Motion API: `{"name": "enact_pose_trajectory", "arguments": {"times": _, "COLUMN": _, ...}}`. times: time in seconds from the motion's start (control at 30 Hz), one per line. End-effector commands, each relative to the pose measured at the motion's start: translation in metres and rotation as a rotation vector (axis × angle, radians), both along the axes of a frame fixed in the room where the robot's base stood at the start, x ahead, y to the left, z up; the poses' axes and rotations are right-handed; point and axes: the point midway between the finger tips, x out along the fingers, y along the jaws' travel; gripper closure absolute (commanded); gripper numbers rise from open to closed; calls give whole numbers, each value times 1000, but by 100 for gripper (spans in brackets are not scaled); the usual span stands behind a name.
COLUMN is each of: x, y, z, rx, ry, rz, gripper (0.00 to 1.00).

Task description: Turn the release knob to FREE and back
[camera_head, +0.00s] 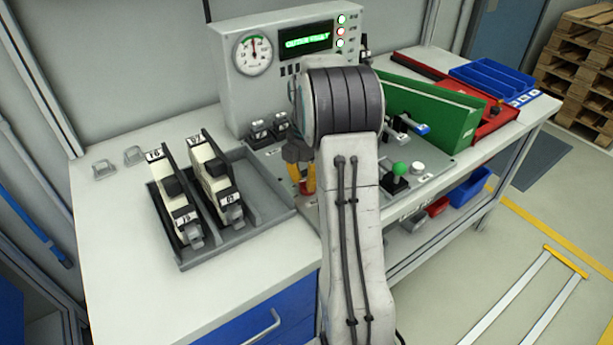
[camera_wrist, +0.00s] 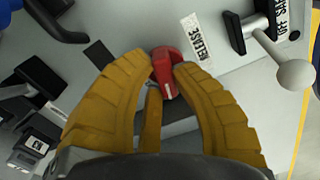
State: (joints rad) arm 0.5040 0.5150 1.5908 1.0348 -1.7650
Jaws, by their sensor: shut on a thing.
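The red release knob (camera_wrist: 166,68) sits on the grey panel, beside a white label reading RELEASE (camera_wrist: 197,41). My gripper (camera_wrist: 163,78) has its yellow fingers closed around the knob, one on each side. A pale mark shows on the knob's near end. I see no FREE marking beside the knob. In the head view my gripper (camera_head: 306,180) points down at the panel, left of my arm, with a bit of red at its fingertips. My arm hides much of the panel there.
A lever with a pale ball end (camera_wrist: 296,74) stands right of the knob, by an OFF/SAFE label. A grey tray (camera_head: 185,262) with two cream units lies left. A gauge box (camera_head: 232,90) stands behind.

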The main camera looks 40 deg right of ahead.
Motion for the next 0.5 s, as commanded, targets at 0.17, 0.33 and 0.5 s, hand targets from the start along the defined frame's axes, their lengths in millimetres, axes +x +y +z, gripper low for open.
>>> {"name": "enact_pose_trajectory", "arguments": {"times": 0.17, "x": -1, "y": -1, "z": 0, "rx": 1, "ry": 4, "rz": -167, "gripper": 100}}
{"name": "enact_pose_trajectory", "arguments": {"times": 0.33, "x": -2, "y": -1, "z": 0, "rx": 2, "ry": 4, "rz": -328, "gripper": 100}}
{"name": "enact_pose_trajectory", "arguments": {"times": 0.5, "x": -2, "y": -2, "z": -1, "rx": 2, "ry": 4, "rz": -478, "gripper": 100}}
